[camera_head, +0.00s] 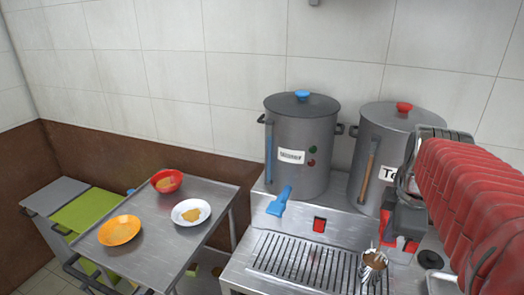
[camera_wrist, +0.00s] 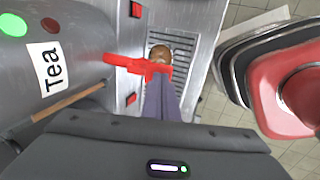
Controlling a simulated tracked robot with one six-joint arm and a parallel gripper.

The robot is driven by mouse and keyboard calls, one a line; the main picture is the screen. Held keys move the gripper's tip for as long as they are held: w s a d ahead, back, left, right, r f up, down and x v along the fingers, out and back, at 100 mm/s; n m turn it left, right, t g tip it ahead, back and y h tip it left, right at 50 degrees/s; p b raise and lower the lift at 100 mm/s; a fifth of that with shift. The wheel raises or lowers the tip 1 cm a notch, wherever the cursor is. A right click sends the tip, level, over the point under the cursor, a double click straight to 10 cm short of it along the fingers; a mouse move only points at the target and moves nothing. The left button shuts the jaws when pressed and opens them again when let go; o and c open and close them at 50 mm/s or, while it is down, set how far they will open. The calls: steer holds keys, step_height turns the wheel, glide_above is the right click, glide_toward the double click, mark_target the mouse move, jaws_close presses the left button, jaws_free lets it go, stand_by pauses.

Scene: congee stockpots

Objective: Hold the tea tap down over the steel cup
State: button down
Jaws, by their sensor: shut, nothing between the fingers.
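The tea stockpot (camera_head: 385,140) is grey with a red lid knob and a "Tea" label, partly hidden by my arm in the head view. Its label (camera_wrist: 52,68) faces the wrist camera. The red tea tap (camera_wrist: 125,62) sticks out from the pot. My gripper (camera_wrist: 160,76) is shut and empty, its fingertips at the tap's lever end, seemingly touching it. In the head view my gripper (camera_head: 381,243) is just above the steel cup (camera_head: 373,268). The cup (camera_wrist: 160,52) stands on the drip grate below the tap and shows brown inside.
A second stockpot (camera_head: 302,150) with a blue knob and blue tap (camera_head: 279,202) stands to the left. The slotted drip grate (camera_head: 300,262) is clear left of the cup. A steel cart (camera_head: 150,240) with bowls stands further left. A red-and-black object (camera_wrist: 285,85) is at the right in the wrist view.

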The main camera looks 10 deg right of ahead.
steer(key=shift+r, duration=0.15)
steer(key=w+d+r+v, duration=0.1)
steer(key=w+v, duration=0.1)
steer(key=v, duration=1.1)
steer(key=shift+r, duration=0.2)
steer(key=shift+d, duration=0.1)
stand_by(0.7)
